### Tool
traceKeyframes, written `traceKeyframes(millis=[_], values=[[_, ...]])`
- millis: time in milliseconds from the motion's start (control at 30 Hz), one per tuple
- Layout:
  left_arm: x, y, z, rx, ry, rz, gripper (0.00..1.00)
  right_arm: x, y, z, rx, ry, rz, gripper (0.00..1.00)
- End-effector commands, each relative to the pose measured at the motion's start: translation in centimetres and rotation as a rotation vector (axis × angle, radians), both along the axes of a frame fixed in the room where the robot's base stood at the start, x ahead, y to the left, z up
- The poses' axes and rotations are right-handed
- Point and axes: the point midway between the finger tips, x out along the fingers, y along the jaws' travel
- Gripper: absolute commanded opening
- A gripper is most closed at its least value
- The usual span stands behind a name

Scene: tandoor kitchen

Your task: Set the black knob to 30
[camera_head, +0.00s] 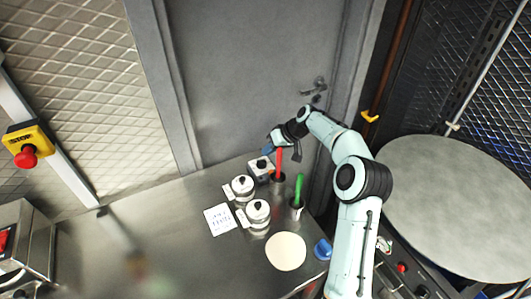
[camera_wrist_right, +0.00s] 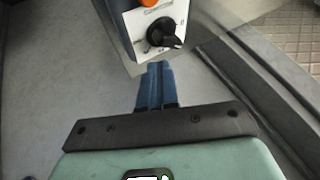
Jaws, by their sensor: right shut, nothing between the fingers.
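The black knob (camera_wrist_right: 162,33) sits on a white dial plate (camera_wrist_right: 150,18) on the face of a small box, with an orange part above it. Its pointer end reaches to the right and slightly down in the right wrist view. The dial marks are too small to read. In the head view the small box (camera_head: 261,168) stands at the back of the steel counter. My right gripper (camera_wrist_right: 156,70) has its blue fingers shut and empty, just short of the knob and apart from it. It also shows in the head view (camera_head: 268,149), above the box. My left gripper is not in view.
Red (camera_head: 279,160) and green (camera_head: 298,188) handles stand in holders right of the box. Two lidded jars (camera_head: 243,186) (camera_head: 258,211), a white card (camera_head: 220,219) and a pale disc (camera_head: 286,251) are on the counter (camera_head: 170,230). A grey door (camera_head: 250,80) is behind.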

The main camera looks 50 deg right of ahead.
Motion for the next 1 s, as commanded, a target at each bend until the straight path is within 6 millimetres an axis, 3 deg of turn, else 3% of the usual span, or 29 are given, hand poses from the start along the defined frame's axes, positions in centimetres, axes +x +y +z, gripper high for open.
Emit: traceKeyframes(millis=[300, 533, 633, 667, 1000], values=[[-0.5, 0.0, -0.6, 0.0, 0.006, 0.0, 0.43, -3.8, -2.1, 5.8, -0.004, -0.002, -0.002, 0.0], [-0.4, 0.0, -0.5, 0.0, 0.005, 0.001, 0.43, -5.5, -2.9, 8.4, -0.001, 0.0, 0.0, 0.0], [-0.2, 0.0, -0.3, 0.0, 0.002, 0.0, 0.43, -5.7, -2.8, 8.9, -0.017, 0.0, 0.031, 0.33], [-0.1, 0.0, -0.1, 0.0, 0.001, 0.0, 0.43, -5.6, -2.6, 9.1, -0.034, 0.001, 0.064, 0.39], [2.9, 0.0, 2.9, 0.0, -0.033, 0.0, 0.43, -4.6, 0.0, 10.9, -0.423, 0.002, 0.706, 0.39]])
